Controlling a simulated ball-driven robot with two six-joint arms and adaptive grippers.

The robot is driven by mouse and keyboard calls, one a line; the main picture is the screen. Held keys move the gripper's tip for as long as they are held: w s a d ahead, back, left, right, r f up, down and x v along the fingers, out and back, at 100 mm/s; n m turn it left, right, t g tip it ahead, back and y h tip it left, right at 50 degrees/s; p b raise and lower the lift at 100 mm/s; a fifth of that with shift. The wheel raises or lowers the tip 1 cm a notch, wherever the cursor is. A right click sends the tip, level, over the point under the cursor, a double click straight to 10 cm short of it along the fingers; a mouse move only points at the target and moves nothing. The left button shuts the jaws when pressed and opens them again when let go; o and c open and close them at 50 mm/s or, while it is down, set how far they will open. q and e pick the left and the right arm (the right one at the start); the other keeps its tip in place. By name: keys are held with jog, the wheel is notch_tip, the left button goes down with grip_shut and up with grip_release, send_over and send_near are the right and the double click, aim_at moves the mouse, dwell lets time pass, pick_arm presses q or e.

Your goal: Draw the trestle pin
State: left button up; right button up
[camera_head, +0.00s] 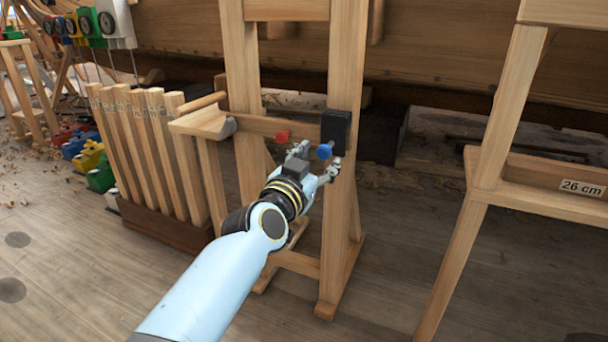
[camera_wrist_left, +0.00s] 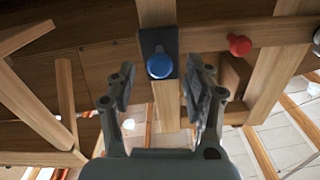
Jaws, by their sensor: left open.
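A blue round-headed pin (camera_head: 325,151) sticks out of a black block (camera_head: 337,125) on the right leg of the wooden trestle (camera_head: 344,70). A red knob (camera_head: 283,136) sits on the crossbar to its left. My left gripper (camera_head: 317,162) is open and empty, just in front of and below the blue head. In the left wrist view the blue head (camera_wrist_left: 160,66) lies between and beyond the two fingertips (camera_wrist_left: 160,88), apart from both. The red knob (camera_wrist_left: 239,45) is off to the right there. My right gripper is not in view.
A wooden rack of upright slats (camera_head: 140,140) stands left of the trestle, with a wooden ledge (camera_head: 200,123) near my forearm. Another trestle, labelled "26 cm" (camera_head: 583,188), stands at the right. Floor between the trestles is clear. The plank hull (camera_head: 450,50) is behind.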

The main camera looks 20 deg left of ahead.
pick_arm(q)
jog(key=s, duration=0.9)
jog(key=shift+s+a, duration=0.15)
jog(key=shift+s, duration=0.05)
